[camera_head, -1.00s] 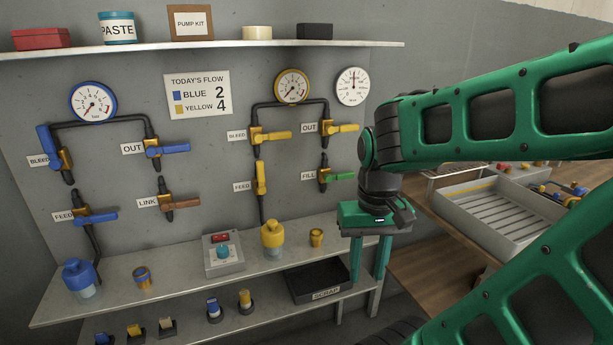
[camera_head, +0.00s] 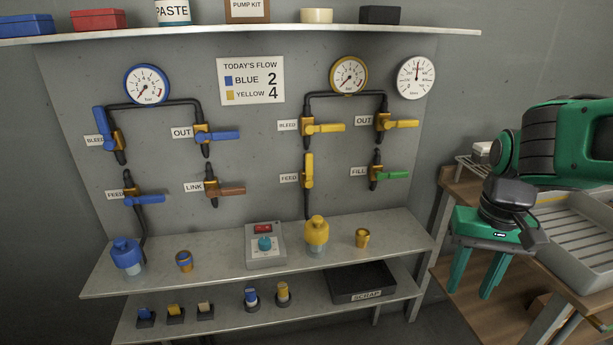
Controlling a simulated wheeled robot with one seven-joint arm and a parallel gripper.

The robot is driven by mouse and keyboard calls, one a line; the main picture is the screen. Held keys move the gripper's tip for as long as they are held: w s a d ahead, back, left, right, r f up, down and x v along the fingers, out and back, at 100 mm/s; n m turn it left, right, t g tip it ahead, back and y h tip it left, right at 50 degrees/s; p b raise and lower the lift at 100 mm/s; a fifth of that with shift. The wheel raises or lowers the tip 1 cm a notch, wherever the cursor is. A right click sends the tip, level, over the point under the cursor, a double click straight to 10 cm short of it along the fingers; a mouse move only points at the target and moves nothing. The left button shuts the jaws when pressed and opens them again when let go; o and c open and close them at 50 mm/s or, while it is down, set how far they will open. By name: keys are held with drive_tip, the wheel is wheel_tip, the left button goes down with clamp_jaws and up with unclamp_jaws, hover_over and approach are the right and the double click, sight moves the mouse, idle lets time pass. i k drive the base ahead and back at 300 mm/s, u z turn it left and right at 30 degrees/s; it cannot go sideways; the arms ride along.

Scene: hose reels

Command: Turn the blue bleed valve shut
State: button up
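The blue bleed valve is at the upper left of the panel, beside a BLEED label (camera_head: 93,141). Its blue handle (camera_head: 102,122) stands nearly upright, roughly in line with its pipe, on a brass body (camera_head: 118,140). My gripper (camera_head: 473,292) is at the right, pointing down with its two green fingers apart and nothing between them. It is far to the right of the blue bleed valve and touches no valve.
Other blue handles mark OUT (camera_head: 222,135) and FEED (camera_head: 150,199); LINK (camera_head: 230,191) is brown. Yellow valves (camera_head: 326,128) stand right of them. A shelf (camera_head: 210,262) with bottles juts out below. A grey tray (camera_head: 575,235) sits on a wooden bench at right.

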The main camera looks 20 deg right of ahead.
sight(98, 111)
drive_tip(key=u, duration=0.5)
drive_tip(key=i, duration=0.65)
drive_tip(key=u, duration=1.1)
